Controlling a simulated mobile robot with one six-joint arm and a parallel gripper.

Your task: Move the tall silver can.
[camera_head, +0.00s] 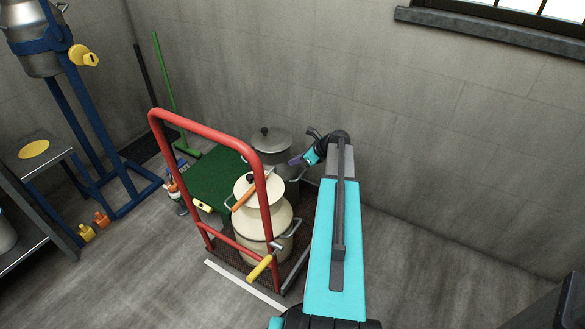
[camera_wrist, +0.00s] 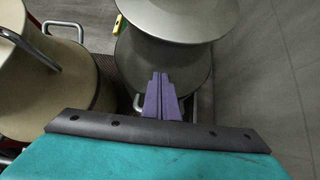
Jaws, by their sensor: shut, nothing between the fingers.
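The tall silver can (camera_head: 272,140) stands upright at the back of a cart by the wall, with a flared lid and a dark knob. In the wrist view the can (camera_wrist: 168,62) fills the upper middle. My gripper (camera_head: 296,161) is beside the can's upper right side in the head view. In the wrist view its purple fingers (camera_wrist: 160,78) are together, empty, and overlap the can's lower body; I cannot tell whether they touch it. A metal handle of the can shows partly behind the fingers. The can's lower part is hidden by the cream can.
A cream can (camera_head: 264,220) stands on the cart in front of the silver one. The cart's red handle frame (camera_head: 205,122) rises at the left. The wall is close behind; floor (camera_head: 430,265) is clear at right.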

